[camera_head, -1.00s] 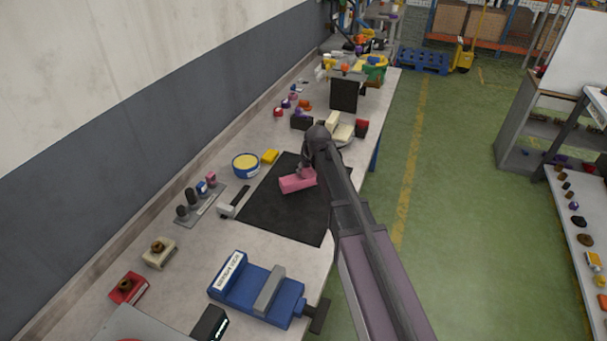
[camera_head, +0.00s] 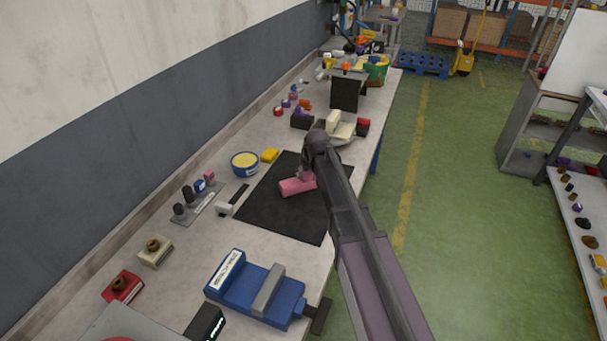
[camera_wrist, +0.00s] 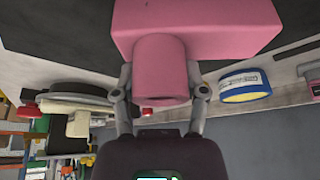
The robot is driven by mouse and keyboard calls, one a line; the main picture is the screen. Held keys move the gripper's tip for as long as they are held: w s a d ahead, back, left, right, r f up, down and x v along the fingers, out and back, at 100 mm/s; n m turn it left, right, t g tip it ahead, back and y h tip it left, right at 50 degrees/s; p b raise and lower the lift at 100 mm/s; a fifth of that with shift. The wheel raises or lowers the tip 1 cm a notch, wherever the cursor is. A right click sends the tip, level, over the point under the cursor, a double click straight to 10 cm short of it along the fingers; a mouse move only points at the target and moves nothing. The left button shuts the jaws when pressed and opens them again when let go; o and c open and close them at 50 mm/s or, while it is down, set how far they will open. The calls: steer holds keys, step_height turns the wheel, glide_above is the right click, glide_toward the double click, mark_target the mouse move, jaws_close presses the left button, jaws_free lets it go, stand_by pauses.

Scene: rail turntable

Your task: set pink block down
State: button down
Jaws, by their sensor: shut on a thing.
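The pink block (camera_head: 296,187) is a box with a round peg, seen over the black mat (camera_head: 270,218) on the workbench. In the wrist view the pink block (camera_wrist: 205,25) fills the top, and its round peg lies between the fingers of my gripper (camera_wrist: 162,92). My gripper is shut on this peg. In the head view the fingers are mostly hidden behind my arm. The block is at or just above the mat; I cannot tell whether it touches.
A blue vise (camera_head: 256,290) stands at the near end of the bench. The mat's near part is bare.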

steer(key=shift+f, duration=0.15)
steer(key=shift+c, duration=0.6)
jaws_free()
steer(key=shift+r, duration=0.3)
steer(key=p+v, duration=1.1)
steer(key=shift+s+d+r, duration=0.15)
steer(key=shift+s+r, duration=0.05)
steer(key=shift+r, duration=0.1)
stand_by(0.5)
